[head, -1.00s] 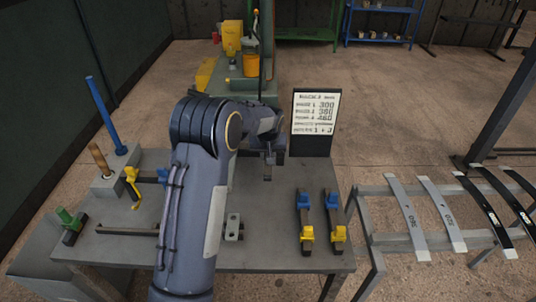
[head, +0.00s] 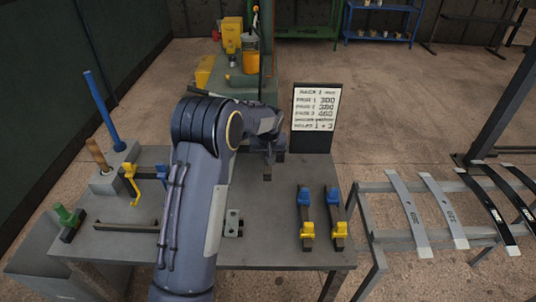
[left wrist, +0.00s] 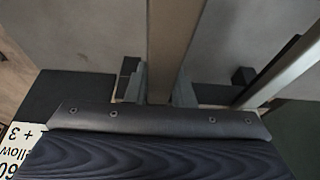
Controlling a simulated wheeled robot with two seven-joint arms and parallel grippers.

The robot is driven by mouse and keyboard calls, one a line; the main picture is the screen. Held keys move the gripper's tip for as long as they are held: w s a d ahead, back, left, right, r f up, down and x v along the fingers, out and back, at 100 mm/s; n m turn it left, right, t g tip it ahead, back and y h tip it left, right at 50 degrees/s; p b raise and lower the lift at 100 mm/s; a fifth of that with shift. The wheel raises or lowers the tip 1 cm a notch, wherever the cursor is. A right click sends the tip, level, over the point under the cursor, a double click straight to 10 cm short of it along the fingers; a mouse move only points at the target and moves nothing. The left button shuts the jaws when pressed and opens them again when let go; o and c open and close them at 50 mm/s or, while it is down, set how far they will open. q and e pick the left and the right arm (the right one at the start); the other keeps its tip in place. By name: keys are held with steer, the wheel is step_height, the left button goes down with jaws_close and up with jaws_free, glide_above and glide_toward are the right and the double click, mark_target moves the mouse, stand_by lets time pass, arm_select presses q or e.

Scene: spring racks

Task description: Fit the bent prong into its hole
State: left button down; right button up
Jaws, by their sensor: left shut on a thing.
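My left arm crosses the bench from the bottom of the head view, and its gripper (head: 267,160) is over the far part of the bench top, in front of the sign. In the left wrist view the jaws (left wrist: 160,88) are shut on a flat grey-brown bar (left wrist: 178,35) that runs away from the hand. I cannot tell whether this bar is the bent prong or has a bent end; its far end is out of view. A small grey block with dark holes (head: 233,222) sits on the bench beside my forearm. My right gripper is not in view.
The bench (head: 275,232) holds two dark bars with blue and yellow clamps (head: 306,222) at right. A printed sign (head: 316,110) stands at the back. A rack of long strips (head: 445,215) is to the right.

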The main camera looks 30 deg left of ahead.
arm_select(q)
steer(key=c, duration=1.2)
jaws_free()
steer(key=shift+o, duration=0.2)
steer(key=shift+f, duration=0.1)
steer(key=shift+f, duration=0.1)
steer(key=shift+b+v, duration=0.6)
steer(key=shift+v, duration=3.4)
